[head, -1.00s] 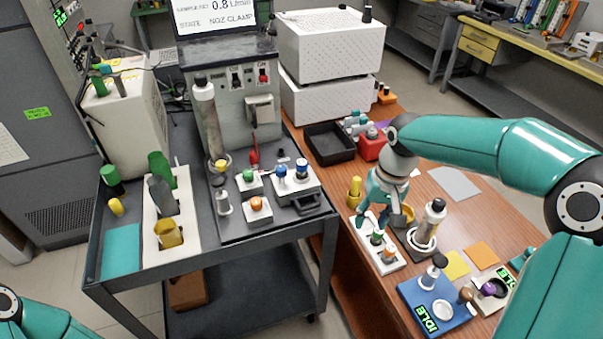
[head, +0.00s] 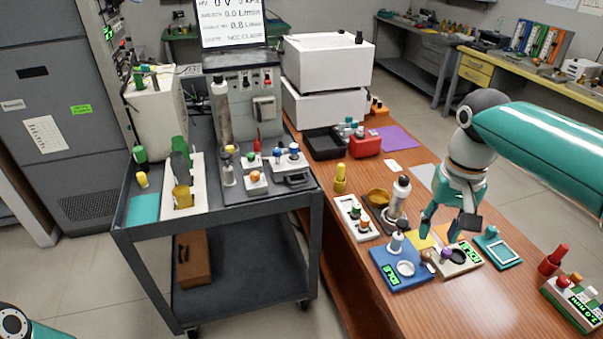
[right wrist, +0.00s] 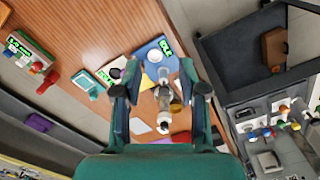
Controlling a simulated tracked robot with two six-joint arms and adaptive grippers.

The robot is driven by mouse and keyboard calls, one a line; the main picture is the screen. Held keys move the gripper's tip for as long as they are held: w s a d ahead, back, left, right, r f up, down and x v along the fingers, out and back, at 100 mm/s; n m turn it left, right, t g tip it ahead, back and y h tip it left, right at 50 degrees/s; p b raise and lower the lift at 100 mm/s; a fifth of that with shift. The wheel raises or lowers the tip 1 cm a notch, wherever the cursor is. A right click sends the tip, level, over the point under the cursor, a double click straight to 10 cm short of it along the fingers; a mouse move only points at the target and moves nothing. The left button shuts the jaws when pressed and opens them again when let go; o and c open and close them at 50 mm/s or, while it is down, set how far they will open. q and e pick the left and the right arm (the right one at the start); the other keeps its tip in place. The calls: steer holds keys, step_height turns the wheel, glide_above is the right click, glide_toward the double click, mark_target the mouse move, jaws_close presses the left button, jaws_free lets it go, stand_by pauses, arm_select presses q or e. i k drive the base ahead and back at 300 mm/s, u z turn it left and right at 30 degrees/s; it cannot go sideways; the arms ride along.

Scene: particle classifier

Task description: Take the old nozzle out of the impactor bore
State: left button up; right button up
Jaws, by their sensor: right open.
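My right gripper (head: 447,224) is open and empty above the wooden table, fingers pointing down, near the small blue and beige units at the front. It also shows open in the right wrist view (right wrist: 160,80), with a grey and white upright cylinder (right wrist: 164,96) seen between and beyond its fingers. That upright cylinder (head: 398,197) stands on a dark base, left of the gripper and apart from it. I cannot tell which part is the impactor bore or the old nozzle. Only a bit of my left arm shows at bottom left; its gripper is out of view.
A white rack (head: 358,217) with small capped parts, a gold bowl (head: 378,197) and a yellow bottle (head: 340,179) stand left of the cylinder. The blue unit (head: 396,277) reads IDLE. A grey cart (head: 300,202) carries instruments. The table right of the teal frame (head: 497,251) has bare room.

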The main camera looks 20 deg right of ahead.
mark_target(293, 156)
steer(key=u, duration=0.1)
steer(key=k, duration=0.2)
steer(key=z, duration=0.45)
steer(key=i, duration=1.15)
steer(key=u, duration=0.4)
steer(key=i, duration=0.7)
steer(key=u, duration=0.6)
